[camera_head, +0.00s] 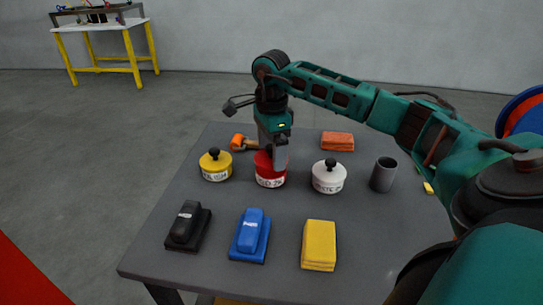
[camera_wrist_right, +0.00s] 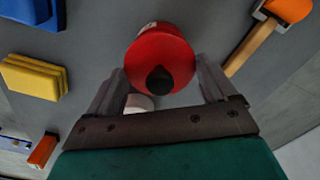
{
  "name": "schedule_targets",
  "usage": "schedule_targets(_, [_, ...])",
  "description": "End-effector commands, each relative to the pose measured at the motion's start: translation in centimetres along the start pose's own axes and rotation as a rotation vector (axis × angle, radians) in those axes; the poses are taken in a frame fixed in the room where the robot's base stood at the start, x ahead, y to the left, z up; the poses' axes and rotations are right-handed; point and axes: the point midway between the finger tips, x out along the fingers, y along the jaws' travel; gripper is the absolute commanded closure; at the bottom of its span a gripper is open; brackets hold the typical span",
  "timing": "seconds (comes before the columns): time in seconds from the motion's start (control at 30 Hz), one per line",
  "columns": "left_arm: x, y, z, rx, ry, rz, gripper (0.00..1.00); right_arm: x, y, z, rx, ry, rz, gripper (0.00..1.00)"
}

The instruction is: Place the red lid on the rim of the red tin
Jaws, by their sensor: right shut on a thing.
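The red lid (camera_head: 263,158) with a black knob is at the top of the red tin (camera_head: 270,182), which has a white label and stands on the grey table. I cannot tell whether the lid rests fully on the rim. My right gripper (camera_head: 277,158) points down over the tin and is shut on the lid. In the right wrist view the red lid (camera_wrist_right: 160,50) lies between the two fingers of the right gripper (camera_wrist_right: 161,75), its knob toward the palm. The gripper hides part of the lid in the head view. My left gripper is not in view.
A yellow-lidded tin (camera_head: 215,167) stands left, a white tin (camera_head: 328,177) and a grey cup (camera_head: 384,175) right. Behind are an orange-headed mallet (camera_head: 238,143) and an orange block (camera_head: 337,141). Black (camera_head: 187,227), blue (camera_head: 250,236) and yellow (camera_head: 319,246) items lie in front.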

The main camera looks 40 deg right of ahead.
Motion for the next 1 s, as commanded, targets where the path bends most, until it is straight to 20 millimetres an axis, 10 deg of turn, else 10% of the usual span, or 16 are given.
schedule_targets(0.5, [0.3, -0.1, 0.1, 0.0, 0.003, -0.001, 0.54, 2.6, 0.0, 0.0, 0.0, 0.0, 0.0, 0.49])
schedule_targets(0.53, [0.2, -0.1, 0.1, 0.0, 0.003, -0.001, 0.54, 2.6, 0.0, 0.0, 0.0, 0.0, 0.0, 0.14])
schedule_targets(0.6, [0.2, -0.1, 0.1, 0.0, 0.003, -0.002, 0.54, 2.5, 0.0, 0.0, 0.0, 0.0, 0.0, 0.07])
schedule_targets(1.0, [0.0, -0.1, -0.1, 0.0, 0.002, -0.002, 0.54, 1.8, 0.0, 0.0, 0.0, -0.001, -0.001, 0.0])
